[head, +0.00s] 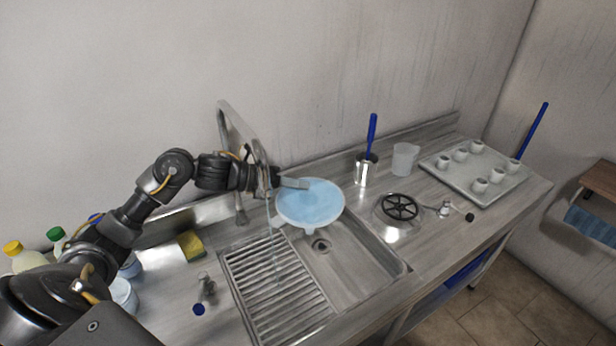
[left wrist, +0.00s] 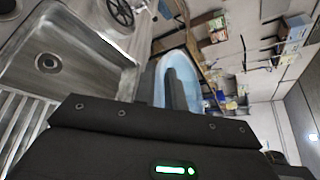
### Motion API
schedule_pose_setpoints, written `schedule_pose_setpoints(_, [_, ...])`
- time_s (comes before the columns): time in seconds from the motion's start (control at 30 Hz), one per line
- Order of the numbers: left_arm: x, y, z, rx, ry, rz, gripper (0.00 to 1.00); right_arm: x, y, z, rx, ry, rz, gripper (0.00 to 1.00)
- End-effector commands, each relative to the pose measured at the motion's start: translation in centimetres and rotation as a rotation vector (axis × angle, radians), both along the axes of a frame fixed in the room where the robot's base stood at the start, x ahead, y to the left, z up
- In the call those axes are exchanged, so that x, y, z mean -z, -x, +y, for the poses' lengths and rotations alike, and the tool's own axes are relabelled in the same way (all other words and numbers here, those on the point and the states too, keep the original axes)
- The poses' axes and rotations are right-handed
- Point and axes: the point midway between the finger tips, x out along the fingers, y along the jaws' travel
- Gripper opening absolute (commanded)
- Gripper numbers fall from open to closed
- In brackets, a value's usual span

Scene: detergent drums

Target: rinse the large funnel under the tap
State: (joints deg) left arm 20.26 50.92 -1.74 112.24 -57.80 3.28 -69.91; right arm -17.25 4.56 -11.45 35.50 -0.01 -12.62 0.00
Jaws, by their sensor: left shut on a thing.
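The large funnel (head: 312,204) is light blue and wide-mouthed, and its open mouth faces up in the head view. It hangs over the sink basin (head: 360,262), above the drain. My left gripper (head: 290,184) is shut on its rim at the left back side. The funnel also shows in the left wrist view (left wrist: 184,72), partly hidden by the gripper. The tap (head: 228,125) has a tall bent metal spout behind my left arm. A thin stream, seemingly water, shows just left of the funnel above the slatted rack (head: 275,285). My right gripper is not in view.
A yellow sponge (head: 190,246) and a small valve with a blue end (head: 205,290) lie left of the sink. Right of it stand a metal cup with a blue-handled tool (head: 366,170), a clear beaker (head: 404,158), a black-grated ring (head: 400,207) and a tray of cups (head: 456,174).

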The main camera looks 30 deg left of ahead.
Motion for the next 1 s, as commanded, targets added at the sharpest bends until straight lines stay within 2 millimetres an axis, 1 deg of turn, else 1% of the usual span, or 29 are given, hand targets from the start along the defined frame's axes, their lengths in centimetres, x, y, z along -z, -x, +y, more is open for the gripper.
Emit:
schedule_pose_setpoints(0.03, [0.4,0.6,0.4,-0.001,-0.003,0.001,0.0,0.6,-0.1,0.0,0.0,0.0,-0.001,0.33])
schedule_pose_setpoints(0.6, [0.5,6.6,3.9,0.0,-0.002,0.0,0.0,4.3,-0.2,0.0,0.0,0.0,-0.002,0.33])
schedule_pose_setpoints(0.8, [0.3,7.9,4.7,0.0,0.0,0.0,0.0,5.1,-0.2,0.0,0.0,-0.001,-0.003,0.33])
schedule_pose_setpoints(1.0, [0.1,8.4,4.9,0.001,0.0,-0.001,0.0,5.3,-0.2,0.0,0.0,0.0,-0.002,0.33])
